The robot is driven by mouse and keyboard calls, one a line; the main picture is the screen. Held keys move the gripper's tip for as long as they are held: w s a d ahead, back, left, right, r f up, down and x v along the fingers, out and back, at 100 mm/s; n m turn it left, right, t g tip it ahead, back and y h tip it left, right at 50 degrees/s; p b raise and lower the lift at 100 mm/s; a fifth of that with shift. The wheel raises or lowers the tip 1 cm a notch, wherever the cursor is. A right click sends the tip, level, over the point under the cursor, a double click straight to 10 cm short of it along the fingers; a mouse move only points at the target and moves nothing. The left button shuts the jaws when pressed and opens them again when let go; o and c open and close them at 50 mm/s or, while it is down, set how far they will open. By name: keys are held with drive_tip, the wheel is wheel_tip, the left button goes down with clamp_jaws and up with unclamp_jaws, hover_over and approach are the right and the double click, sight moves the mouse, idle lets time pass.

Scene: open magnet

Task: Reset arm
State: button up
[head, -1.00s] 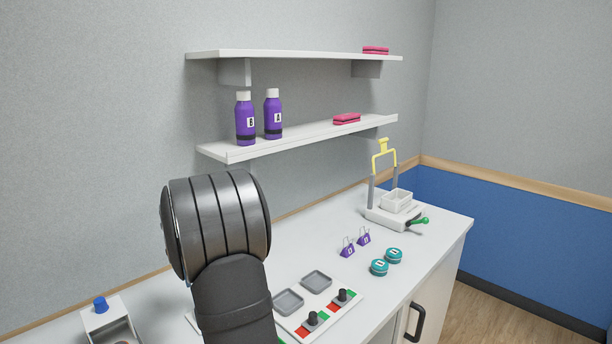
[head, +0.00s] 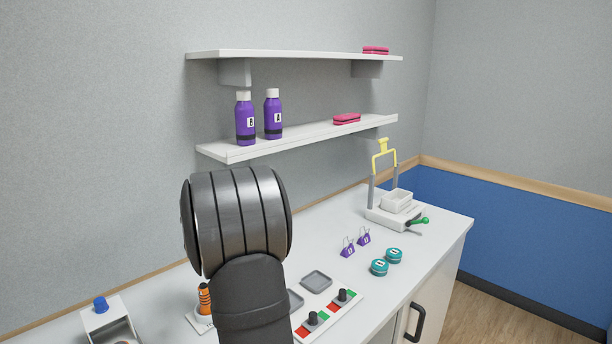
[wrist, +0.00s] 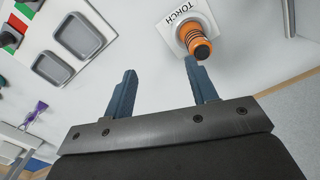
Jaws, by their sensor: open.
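My gripper (wrist: 163,97) shows in the wrist view with its two blue-grey fingers wide apart and nothing between them. In the head view my dark arm stands in the front middle and hides part of the counter; the fingers do not show there. An orange and black torch (wrist: 196,42) stands on a white plate marked TORCH, just beyond the right finger in the wrist view. The torch also shows in the head view (head: 204,298), left of my arm. I cannot tell the exact gap between finger and torch.
A panel (head: 325,318) with grey trays, red and green patches and black knobs lies right of my arm. Teal jars (head: 379,267), purple tagged items (head: 348,247) and a yellow-handled device (head: 384,152) stand farther right. Shelves (head: 300,140) hold purple bottles (head: 245,122). A blue-knobbed box (head: 100,304) stands left.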

drive_tip(key=w+d+r+m, duration=0.1)
drive_tip(key=d+r+m, duration=0.2)
drive_tip(key=d, duration=1)
drive_tip(key=shift+d+r, duration=0.3)
drive_tip(key=shift+d, duration=0.05)
drive_tip(key=o, duration=1)
drive_tip(key=shift+o, duration=0.2)
drive_tip(key=s+a+r+m+g+y, duration=0.1)
drive_tip(key=s+a+r+m, duration=0.25)
drive_tip(key=s, duration=0.45)
drive_tip(key=s+a+r+m+g+y, duration=0.15)
drive_tip(key=s+m, duration=0.25)
drive_tip(key=s, duration=0.4)
drive_tip(key=s+a+r+m+g+y, duration=0.1)
drive_tip(key=s+a+r+m, duration=0.25)
drive_tip(key=s, duration=0.35)
drive_tip(key=x, duration=0.9)
drive_tip(key=shift+s+d+f, duration=0.25)
drive_tip(key=shift+d+f, duration=0.05)
drive_tip(key=v, duration=1)
